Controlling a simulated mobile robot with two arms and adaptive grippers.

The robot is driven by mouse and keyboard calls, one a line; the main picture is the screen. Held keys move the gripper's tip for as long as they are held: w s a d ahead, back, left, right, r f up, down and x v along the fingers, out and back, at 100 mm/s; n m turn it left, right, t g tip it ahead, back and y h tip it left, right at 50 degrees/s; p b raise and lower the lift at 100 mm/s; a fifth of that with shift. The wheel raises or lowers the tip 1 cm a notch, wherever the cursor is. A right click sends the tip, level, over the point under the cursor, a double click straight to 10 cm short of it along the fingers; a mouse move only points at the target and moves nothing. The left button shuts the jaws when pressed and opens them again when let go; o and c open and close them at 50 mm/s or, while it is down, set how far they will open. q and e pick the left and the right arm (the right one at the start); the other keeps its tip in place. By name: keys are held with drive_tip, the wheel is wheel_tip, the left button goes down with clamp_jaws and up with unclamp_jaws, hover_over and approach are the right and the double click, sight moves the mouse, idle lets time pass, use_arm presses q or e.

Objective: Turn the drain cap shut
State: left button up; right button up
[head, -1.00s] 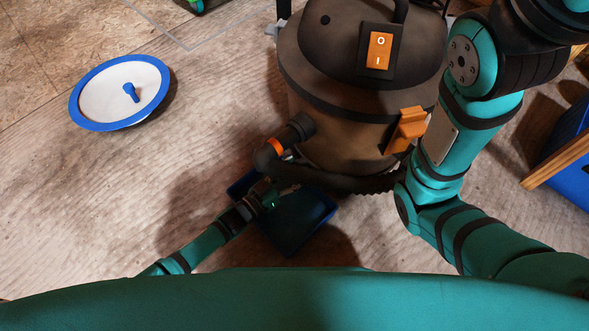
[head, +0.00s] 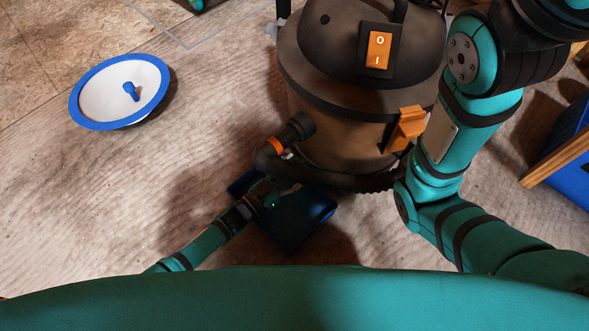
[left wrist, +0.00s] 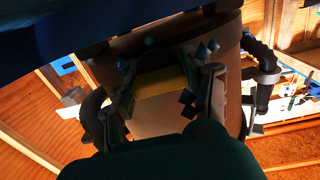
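A dark shop vacuum (head: 345,125) stands at the upper middle in the head view. Its brown body (left wrist: 172,42) fills the upper middle of the left wrist view. I cannot make out the drain cap with certainty. My left gripper (head: 278,193) is low beside the vacuum's base, under the hose and over a blue tray (head: 305,222). In the left wrist view its fingers (left wrist: 160,75) stand apart, with a yellowish patch between them. I cannot tell whether they touch anything. My right arm is at the right, its gripper out of view.
A black hose (head: 335,181) with an orange ring curves around the vacuum's front. A white disc with a blue rim (head: 88,116) lies on the floor at left. A blue crate (head: 570,150) with a wooden bar is at right. The left floor is mostly clear.

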use_arm(q)
drive_tip(key=o, duration=0.4)
wheel_tip(320, 180, up, 10)
idle(0.6)
idle(0.4)
